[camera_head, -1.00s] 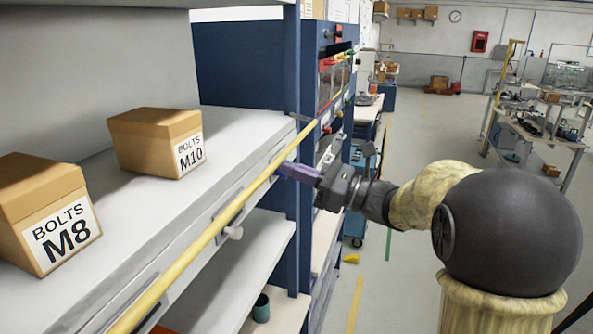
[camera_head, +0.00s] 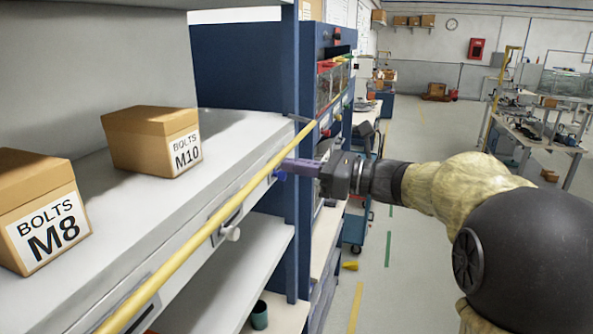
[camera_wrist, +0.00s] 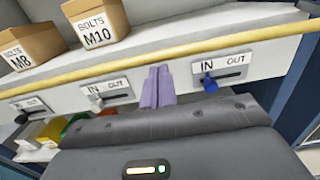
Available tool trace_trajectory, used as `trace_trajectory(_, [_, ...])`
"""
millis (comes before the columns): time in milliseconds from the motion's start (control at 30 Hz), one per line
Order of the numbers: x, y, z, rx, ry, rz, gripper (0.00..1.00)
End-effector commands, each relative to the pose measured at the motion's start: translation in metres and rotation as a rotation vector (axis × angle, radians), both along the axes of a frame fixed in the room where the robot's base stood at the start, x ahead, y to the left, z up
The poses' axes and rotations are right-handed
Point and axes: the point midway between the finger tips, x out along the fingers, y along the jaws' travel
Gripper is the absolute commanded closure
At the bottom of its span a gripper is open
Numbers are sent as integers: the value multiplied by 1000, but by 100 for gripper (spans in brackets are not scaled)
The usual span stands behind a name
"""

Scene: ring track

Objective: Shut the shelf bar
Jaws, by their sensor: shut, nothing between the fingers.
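The yellow shelf bar (camera_head: 205,243) runs along the front of the shelf, from the near left to the blue upright. It also crosses the wrist view (camera_wrist: 215,47) just above the slots. My gripper (camera_head: 287,166) is shut and empty, its purple fingers pointing at the shelf front close to the bar. In the wrist view the fingertips (camera_wrist: 158,70) reach just under the bar; whether they touch it I cannot tell. A blue knob (camera_wrist: 210,83) stands at the IN end of its slot, right of the fingers. A white knob (camera_wrist: 95,102) is left of them.
Boxes of M10 bolts (camera_head: 150,140) and M8 bolts (camera_head: 40,210) stand on the shelf behind the bar. A blue upright (camera_head: 290,240) closes off the far end. A lower shelf holds a dark cup (camera_head: 260,315). The aisle floor (camera_head: 405,225) right of the shelf is open.

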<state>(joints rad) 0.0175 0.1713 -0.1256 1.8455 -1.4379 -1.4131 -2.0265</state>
Motion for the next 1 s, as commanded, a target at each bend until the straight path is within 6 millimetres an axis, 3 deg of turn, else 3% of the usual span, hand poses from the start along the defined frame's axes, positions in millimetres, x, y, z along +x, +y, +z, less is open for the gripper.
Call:
trace_trajectory(667, [-2,2,9,-76,23,8,100])
trace_trajectory(867, [-2,-3,19,-84,23,1,100])
trace_trajectory(1000, [1,-14,31,-177,56,-19,100])
